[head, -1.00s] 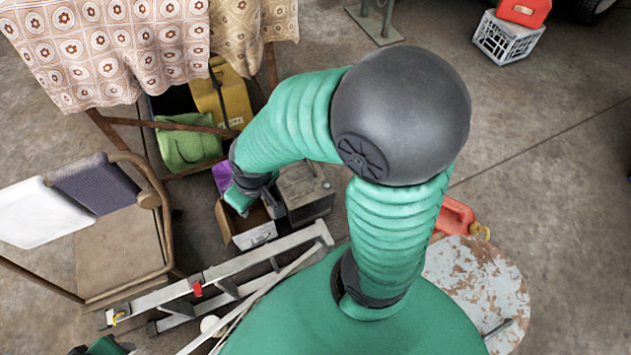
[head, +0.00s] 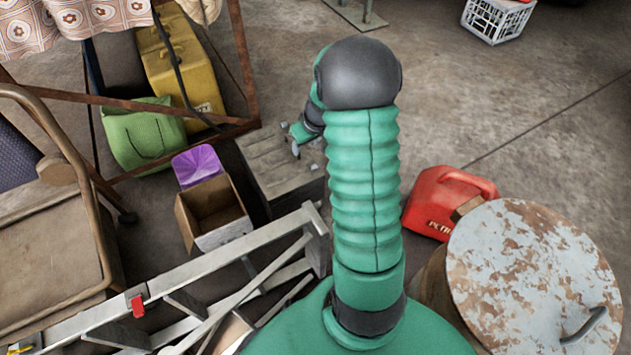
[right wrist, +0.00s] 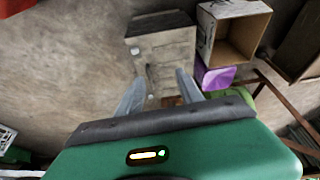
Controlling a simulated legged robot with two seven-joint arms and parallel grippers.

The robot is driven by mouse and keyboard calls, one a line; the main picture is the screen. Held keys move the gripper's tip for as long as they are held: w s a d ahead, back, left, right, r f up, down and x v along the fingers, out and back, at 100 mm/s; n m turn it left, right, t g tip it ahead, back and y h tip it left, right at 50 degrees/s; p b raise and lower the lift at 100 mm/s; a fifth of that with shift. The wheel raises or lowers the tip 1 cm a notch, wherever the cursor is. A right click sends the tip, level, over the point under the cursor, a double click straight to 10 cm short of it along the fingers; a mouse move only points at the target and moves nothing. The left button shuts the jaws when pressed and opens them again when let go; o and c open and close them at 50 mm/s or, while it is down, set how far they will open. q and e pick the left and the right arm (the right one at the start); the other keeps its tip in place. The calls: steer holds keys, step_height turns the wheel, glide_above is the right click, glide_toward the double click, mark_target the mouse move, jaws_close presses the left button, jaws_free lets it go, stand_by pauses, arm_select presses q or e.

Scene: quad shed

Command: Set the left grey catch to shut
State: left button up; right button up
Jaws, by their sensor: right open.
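A weathered grey-brown wooden box (head: 277,172) stands on the floor in the middle of the head view, partly behind my right arm. It also shows in the right wrist view (right wrist: 168,48). My right gripper (right wrist: 159,80) is open, its two pale fingers pointing at the box with nothing seen between them. In the head view the gripper (head: 300,142) is small, over the box's far right part. In the right wrist view a small light fitting (right wrist: 137,50) and a grey upright piece (right wrist: 150,74) show on the box. I cannot tell which is the left catch or how it is set. My left gripper is out of view.
An open cardboard box (head: 212,212) and a purple item (head: 197,166) stand left of the wooden box. A ladder (head: 185,290) lies in front. A red fuel can (head: 445,200) and a rusty-topped drum (head: 530,265) stand right. Open floor lies beyond.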

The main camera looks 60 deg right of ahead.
steer(key=s+d+f+b, duration=0.3)
steer(key=d+f+b, duration=0.1)
steer(key=d+f, duration=0.35)
steer(key=shift+m+h, duration=0.3)
steer(key=shift+m, duration=0.1)
steer(key=b+x, duration=0.3)
steer(key=x, duration=0.2)
steer(key=b+x, duration=0.3)
steer(key=x, duration=0.2)
steer(key=a+b+x, duration=0.1)
steer(key=b+x, duration=0.1)
steer(key=x, duration=0.3)
steer(key=shift+w+f+b, duration=0.2)
steer(key=shift+f+b, duration=0.2)
steer(key=shift+w+d+f, duration=0.1)
steer(key=shift+w+f, duration=0.05)
steer(key=shift+f, duration=0.05)
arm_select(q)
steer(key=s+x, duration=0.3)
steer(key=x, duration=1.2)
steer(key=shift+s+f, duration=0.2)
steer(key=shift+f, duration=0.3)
arm_select(e)
jaws_close()
